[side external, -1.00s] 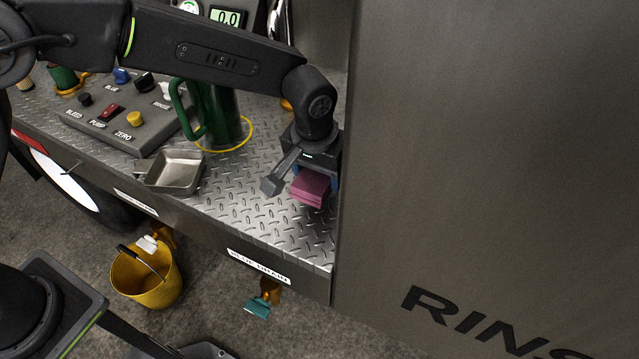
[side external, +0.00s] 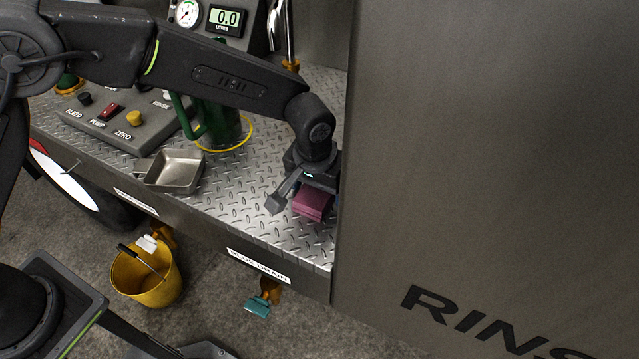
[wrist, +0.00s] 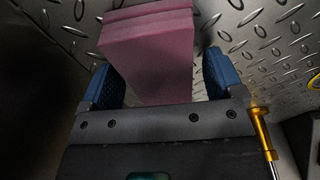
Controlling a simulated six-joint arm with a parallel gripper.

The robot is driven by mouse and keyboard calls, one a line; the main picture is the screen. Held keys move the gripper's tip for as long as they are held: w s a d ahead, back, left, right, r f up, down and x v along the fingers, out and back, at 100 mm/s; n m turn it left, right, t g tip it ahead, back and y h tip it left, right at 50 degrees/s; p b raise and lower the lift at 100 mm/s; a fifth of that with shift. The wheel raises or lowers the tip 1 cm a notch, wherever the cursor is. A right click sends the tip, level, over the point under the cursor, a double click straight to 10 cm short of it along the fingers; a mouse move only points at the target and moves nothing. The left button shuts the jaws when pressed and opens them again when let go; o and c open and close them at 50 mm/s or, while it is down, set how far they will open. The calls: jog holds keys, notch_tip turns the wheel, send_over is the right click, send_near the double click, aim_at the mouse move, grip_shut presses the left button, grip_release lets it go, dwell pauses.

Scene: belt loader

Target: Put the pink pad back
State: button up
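The pink pad (side external: 313,204) is a layered mauve-pink block low over the tread-plate deck (side external: 262,222), close to the large grey panel; I cannot tell if it touches the deck. My gripper (side external: 314,192) points down over it. In the wrist view, the pad (wrist: 150,62) lies between the blue fingertips of my gripper (wrist: 163,82). A narrow gap shows between the pad and the right fingertip, so the fingers look open around it. The contact at the left fingertip is hidden by the pad.
A square metal pan (side external: 175,171) and a green jug (side external: 215,125) stand left of my gripper. A control box (side external: 120,120) is farther left. The grey panel (side external: 480,150) rises close on the right. A yellow bucket (side external: 145,275) is below the deck edge.

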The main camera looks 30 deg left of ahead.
aim_at(314, 193)
notch_tip(314, 193, up, 12)
jog(key=s, duration=0.1)
jog(key=shift+s+r, duration=0.15)
jog(key=shift+s, duration=0.25)
dwell(0.3)
jog(key=s+a+r+t, duration=0.1)
jog(key=s+a+r, duration=0.2)
jog(key=a+r, duration=0.5)
jog(key=s+a+t, duration=0.2)
jog(key=s+a, duration=1.4)
jog(key=s, duration=0.1)
jog(key=shift+s+a+f+t, duration=0.35)
jog(key=shift+s+f+t, duration=0.05)
jog(key=shift+f, duration=0.05)
